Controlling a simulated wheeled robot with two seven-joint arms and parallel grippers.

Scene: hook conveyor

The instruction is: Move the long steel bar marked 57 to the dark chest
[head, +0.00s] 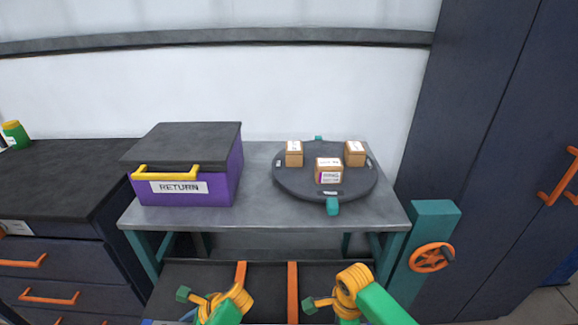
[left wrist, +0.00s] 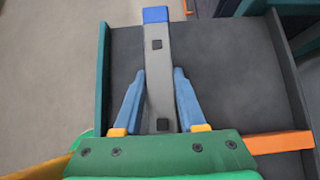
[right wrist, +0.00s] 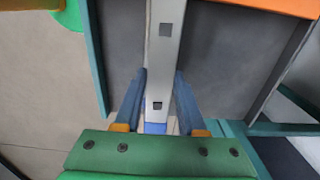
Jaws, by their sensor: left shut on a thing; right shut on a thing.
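A long grey steel bar with square dark holes (left wrist: 157,50) runs between the fingers of my left gripper (left wrist: 157,78), which is shut on it. Its far end in that view is blue. The bar also shows in the right wrist view (right wrist: 165,45), where my right gripper (right wrist: 159,80) is shut on it near another blue end. I cannot read a 57 on it. In the head view my wrists are at the bottom, and the bar is mostly hidden. A dark chest of drawers with orange handles (head: 70,190) stands at the left.
A grey table (head: 255,215) carries a purple RETURN box with a dark lid (head: 225,180) and a round dark turntable (head: 290,188) with small cartons. A dark shelf with orange strips (head: 265,275) lies below the tabletop. A tall dark cabinet (head: 480,130) stands at the right.

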